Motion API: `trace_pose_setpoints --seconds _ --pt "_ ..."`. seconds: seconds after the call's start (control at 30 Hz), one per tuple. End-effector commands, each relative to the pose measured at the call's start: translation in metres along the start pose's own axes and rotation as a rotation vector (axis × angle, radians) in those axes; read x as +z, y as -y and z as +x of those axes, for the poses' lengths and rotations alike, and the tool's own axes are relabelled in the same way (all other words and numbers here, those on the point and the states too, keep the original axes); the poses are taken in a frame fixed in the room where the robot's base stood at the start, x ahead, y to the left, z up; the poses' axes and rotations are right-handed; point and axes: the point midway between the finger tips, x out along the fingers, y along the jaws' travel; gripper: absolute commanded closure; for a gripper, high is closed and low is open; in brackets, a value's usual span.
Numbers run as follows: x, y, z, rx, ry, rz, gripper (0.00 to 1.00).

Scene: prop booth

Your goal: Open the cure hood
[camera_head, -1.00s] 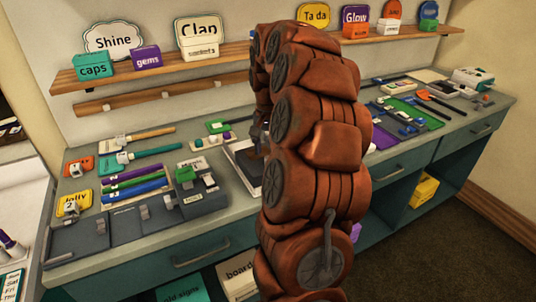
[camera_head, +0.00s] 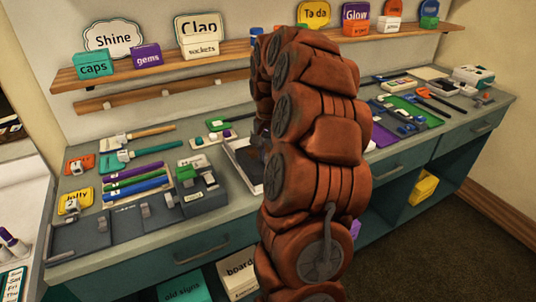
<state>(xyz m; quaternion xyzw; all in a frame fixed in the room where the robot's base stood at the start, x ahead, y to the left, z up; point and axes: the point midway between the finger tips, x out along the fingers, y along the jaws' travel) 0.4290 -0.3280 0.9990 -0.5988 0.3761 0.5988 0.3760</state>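I cannot make out for certain which thing is the cure hood. A dark grey device with a green block (camera_head: 186,173) and a small label stands on the left half of the bench; it may be the hood or something else. My reddish-brown arm rises through the middle of the view and covers the bench centre. Only a small dark part of my gripper (camera_head: 262,139) shows at the arm's left edge, above a white tray (camera_head: 233,165). Its fingers are hidden, so I cannot see whether they are open or hold anything.
Several coloured tubes (camera_head: 135,187) and two long-handled tools (camera_head: 140,152) lie on the left of the bench (camera_head: 150,222). Clamps and a green mat (camera_head: 420,113) lie at the right. A shelf (camera_head: 150,69) with labelled boxes runs along the wall. Dark carpet (camera_head: 455,235) lies in front.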

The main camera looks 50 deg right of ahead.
Motion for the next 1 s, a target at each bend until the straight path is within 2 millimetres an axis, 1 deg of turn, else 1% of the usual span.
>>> trace_pose_setpoints --seconds 0.03,0.13,0.6,0.73,1.0 --pt "0.0 0.0 0.0 0.0 0.0 0.0 0.9" --pt "0.0 0.0 0.0 0.0 0.0 0.0 1.0" --pt "-0.001 0.002 0.0 0.0 0.001 0.0 1.0" --pt "-0.009 0.008 0.001 0.0 -0.001 0.0 1.0" --pt "-0.032 0.03 0.0 0.001 -0.002 0.001 1.0"
